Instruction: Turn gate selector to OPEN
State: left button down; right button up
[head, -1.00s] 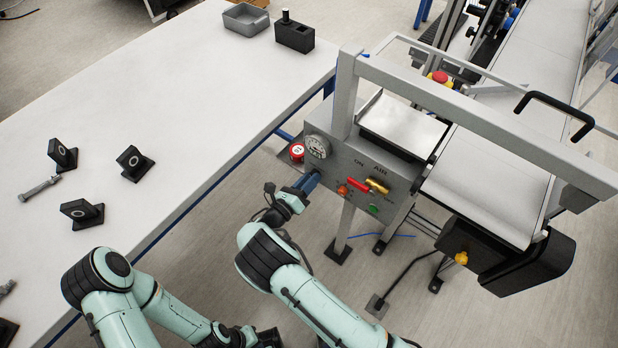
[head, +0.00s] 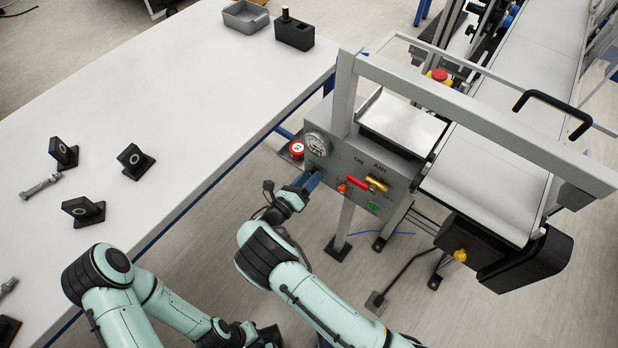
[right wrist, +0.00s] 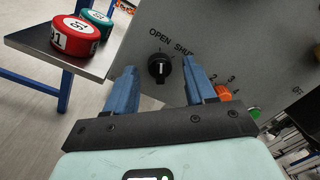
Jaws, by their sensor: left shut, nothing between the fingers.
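The gate selector is a black knob (right wrist: 160,68) with a white line on the grey panel, seen in the right wrist view. OPEN and SHUT are printed above it; the line looks upright in the picture, and I cannot tell which label it marks. My right gripper (right wrist: 160,65) is open, its blue fingers on either side of the knob, with gaps on both sides. In the head view my right gripper (head: 312,181) is at the panel's left part and the knob is hidden. My left gripper (head: 272,337) is low at the bottom edge, shut and empty, away from the panel.
The panel (head: 338,171) also carries a gauge (head: 317,144), a red handle (head: 358,182), a brass valve (head: 377,185), an orange knob (head: 342,187) and a green button (head: 373,206). Red (right wrist: 76,37) and teal (right wrist: 97,22) rolls sit on a shelf beside it.

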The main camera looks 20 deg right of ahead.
jog(key=b+v, duration=0.1)
jog(key=v, duration=1.2)
jog(key=shift+a, duration=0.15)
